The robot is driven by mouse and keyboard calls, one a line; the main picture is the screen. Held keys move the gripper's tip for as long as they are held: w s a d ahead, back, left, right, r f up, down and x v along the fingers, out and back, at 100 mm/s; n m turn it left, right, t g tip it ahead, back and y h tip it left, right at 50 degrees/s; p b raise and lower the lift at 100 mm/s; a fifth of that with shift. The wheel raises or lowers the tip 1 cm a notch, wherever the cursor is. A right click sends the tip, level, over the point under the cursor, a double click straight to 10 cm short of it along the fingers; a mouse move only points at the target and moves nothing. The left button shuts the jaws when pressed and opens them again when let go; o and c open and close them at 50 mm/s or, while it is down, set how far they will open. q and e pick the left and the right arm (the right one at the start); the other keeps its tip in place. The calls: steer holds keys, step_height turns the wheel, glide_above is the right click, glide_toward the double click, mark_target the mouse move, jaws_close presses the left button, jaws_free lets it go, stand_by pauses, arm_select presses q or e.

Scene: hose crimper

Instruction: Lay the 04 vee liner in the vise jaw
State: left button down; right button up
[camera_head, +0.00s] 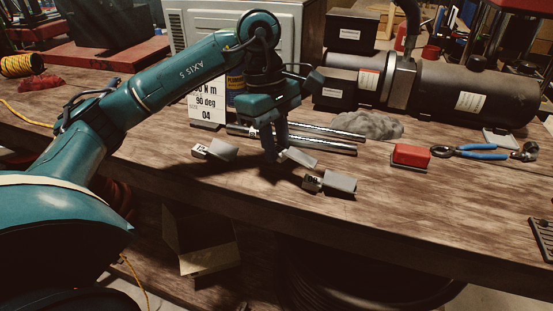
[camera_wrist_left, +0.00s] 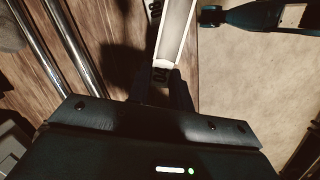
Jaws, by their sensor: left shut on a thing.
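My left gripper (camera_head: 278,154) reaches down to the front of the wooden bench in the head view. It is shut on a pale grey vee liner (camera_head: 299,157). In the left wrist view this liner (camera_wrist_left: 178,35) points away from the fingers, and its dark end tag sits between the fingertips; the tag seems to read 04. A liner tagged 08 (camera_head: 338,182) lies just right of the gripper. Another liner (camera_head: 221,149) lies to its left, its tag hard to read. I cannot make out a vise jaw. My right gripper is not in view.
A grey rag (camera_head: 373,125), a red block (camera_head: 410,156) and blue-handled pliers (camera_head: 476,152) are to the right.

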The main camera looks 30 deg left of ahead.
mark_target(276, 175)
arm_select(q)
steer(key=shift+f, duration=1.85)
steer(key=shift+f, duration=0.1)
steer(key=shift+f, duration=0.15)
steer(key=c, duration=1.3)
jaws_free()
steer(key=shift+o, duration=0.2)
step_height(276, 175, up, 12)
steer(key=a+p, duration=0.1)
steer(key=a, duration=0.1)
steer(key=shift+w+a, duration=0.15)
steer(key=shift+w, duration=0.05)
